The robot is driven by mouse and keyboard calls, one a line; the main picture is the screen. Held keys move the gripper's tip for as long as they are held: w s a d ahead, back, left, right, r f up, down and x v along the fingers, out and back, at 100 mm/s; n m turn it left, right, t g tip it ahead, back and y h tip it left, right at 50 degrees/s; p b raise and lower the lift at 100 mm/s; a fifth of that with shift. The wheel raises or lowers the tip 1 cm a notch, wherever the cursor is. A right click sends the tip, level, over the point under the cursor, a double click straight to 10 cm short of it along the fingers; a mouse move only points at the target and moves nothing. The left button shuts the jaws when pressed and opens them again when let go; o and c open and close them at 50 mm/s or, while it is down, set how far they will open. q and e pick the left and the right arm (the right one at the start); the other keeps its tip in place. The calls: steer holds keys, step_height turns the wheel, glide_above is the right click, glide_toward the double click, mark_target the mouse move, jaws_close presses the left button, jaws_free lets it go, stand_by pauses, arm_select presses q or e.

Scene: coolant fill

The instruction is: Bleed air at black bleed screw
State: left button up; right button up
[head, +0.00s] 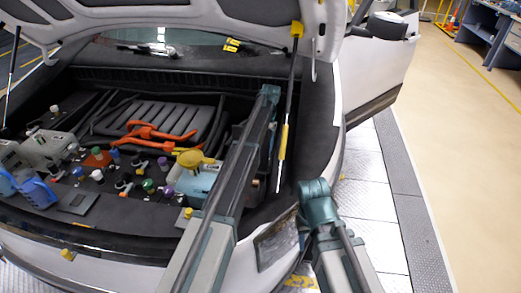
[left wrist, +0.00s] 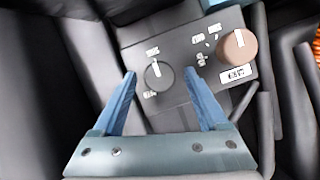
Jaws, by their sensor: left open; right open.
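In the left wrist view, a dark grey-black round knob (left wrist: 158,76) with a white pointer mark sits on a dark block with small white labels. I take it to be the black bleed screw. My left gripper (left wrist: 160,74) is open, with its blue fingers apart on either side of the knob in the picture; I cannot tell whether they touch it. A brown knob (left wrist: 238,47) sits to the right on the same block. In the head view the left fingertips and this block are hidden behind my arm. My right gripper (head: 275,243) is open and empty by the car's front edge.
The bay holds orange cables (head: 155,133), a yellow cap (head: 195,158) on a pale blue reservoir, and several small coloured caps. A yellow-marked prop rod (head: 284,135) rises beside my left arm. An orange ribbed hose (left wrist: 316,46) shows at the wrist view's right edge. Open floor (head: 470,130) lies right.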

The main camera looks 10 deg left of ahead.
arm_select(q)
steer(key=p+v, duration=1.2)
steer(key=v, duration=0.1)
steer(key=shift+w+r+p, duration=0.2)
steer(key=shift+r+p, duration=0.15)
steer(key=shift+p, duration=0.05)
